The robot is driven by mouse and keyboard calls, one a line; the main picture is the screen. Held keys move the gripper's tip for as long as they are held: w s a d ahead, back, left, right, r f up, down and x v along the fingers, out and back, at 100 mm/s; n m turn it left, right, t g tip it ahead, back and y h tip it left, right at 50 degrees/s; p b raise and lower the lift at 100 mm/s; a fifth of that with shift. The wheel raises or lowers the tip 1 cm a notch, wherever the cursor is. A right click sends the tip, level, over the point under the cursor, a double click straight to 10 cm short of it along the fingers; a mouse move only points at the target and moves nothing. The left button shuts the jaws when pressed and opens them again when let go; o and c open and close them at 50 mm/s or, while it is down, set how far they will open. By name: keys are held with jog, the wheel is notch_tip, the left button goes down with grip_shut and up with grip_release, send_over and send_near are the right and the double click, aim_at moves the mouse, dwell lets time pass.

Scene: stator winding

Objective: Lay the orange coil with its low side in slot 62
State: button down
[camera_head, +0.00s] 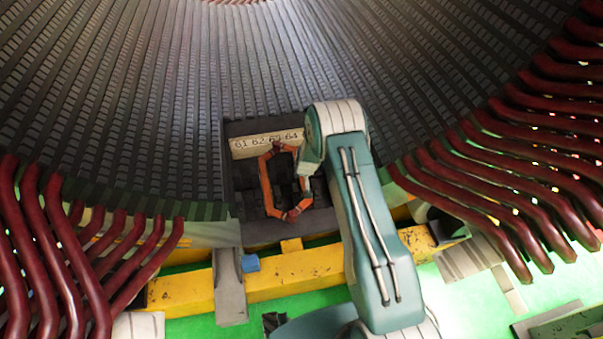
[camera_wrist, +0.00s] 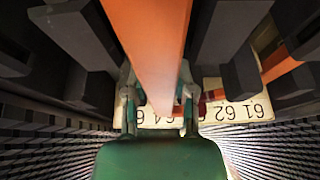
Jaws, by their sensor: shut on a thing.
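The orange coil (camera_head: 266,188) is a six-sided loop in front of the stator bore, just below the number plate in the head view. In the wrist view one orange bar of the coil (camera_wrist: 155,40) runs from the top centre down between the fingers of my gripper (camera_wrist: 158,92), which is shut on it. Another orange part shows at the right edge there. The number plate (camera_head: 245,150) reads 61 62 63 64 in the head view. In the wrist view the plate (camera_wrist: 240,111) is upside down and partly covered by the coil. I cannot tell whether the coil touches a slot.
Dark red coils (camera_head: 500,190) stick out on the right, and more (camera_head: 90,260) on the left. Dark slot teeth (camera_wrist: 225,35) stand close around my gripper. The green floor is partly clear.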

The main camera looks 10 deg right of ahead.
jog(key=shift+f, duration=0.9)
jog(key=shift+s+f, duration=0.1)
jog(key=shift+f, duration=0.05)
dwell(0.4)
jog(key=shift+c, duration=1.8)
grip_release()
jog(key=shift+r, duration=0.9)
jog(key=shift+r, duration=3.7)
